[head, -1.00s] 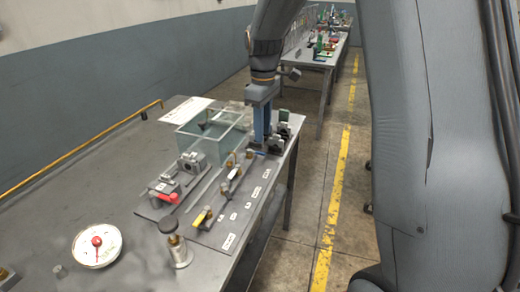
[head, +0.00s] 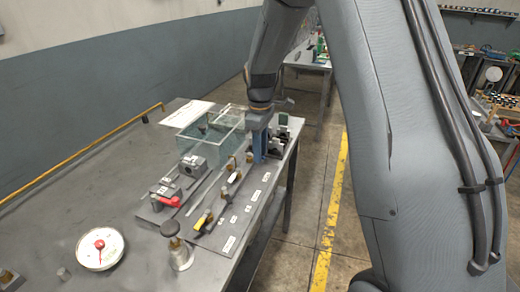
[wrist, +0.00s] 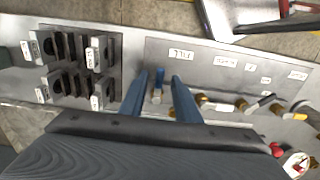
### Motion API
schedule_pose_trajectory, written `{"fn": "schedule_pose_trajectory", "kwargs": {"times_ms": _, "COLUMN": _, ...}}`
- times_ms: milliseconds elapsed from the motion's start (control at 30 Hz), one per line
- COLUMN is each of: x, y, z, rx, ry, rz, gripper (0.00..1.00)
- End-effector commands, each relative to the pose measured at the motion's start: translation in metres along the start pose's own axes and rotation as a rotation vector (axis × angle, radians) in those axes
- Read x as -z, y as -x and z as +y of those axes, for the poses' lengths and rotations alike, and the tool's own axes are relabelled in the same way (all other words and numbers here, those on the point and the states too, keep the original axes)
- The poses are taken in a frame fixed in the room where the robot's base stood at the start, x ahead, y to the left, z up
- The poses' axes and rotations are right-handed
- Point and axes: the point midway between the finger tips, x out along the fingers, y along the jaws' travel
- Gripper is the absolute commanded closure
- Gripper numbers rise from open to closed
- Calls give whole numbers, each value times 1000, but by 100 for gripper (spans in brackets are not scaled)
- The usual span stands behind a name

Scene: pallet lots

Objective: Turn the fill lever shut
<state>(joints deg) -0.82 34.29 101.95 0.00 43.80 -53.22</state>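The fill lever is a blue handle (wrist: 157,86) on the grey valve panel (wrist: 205,75), near the label reading FILL (wrist: 183,55). My gripper (wrist: 158,78) is open, with one blue finger on each side of this handle. Gaps show between the handle and both fingers in the wrist view. In the head view my gripper (head: 259,155) points down at the far end of the panel, and the fill lever is hidden behind it.
Along the panel stand a white lever (head: 233,177), a black lever (head: 223,194) and a yellow lever (head: 203,221). A glass tank (head: 205,150) is behind them. Black-and-grey blocks (wrist: 75,65) stand beyond the panel's far end. A dial gauge (head: 100,248) lies at the near left.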

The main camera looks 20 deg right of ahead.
Motion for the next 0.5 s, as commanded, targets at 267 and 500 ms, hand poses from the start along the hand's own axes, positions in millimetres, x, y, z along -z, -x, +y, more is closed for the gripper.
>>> {"fn": "schedule_pose_trajectory", "kwargs": {"times_ms": 267, "x": 0, "y": 0, "z": 0, "rx": 0, "ry": 0, "rz": 0, "gripper": 99}}
{"fn": "schedule_pose_trajectory", "kwargs": {"times_ms": 500, "x": 0, "y": 1, "z": 0, "rx": 0, "ry": -6, "rz": 0, "gripper": 100}}
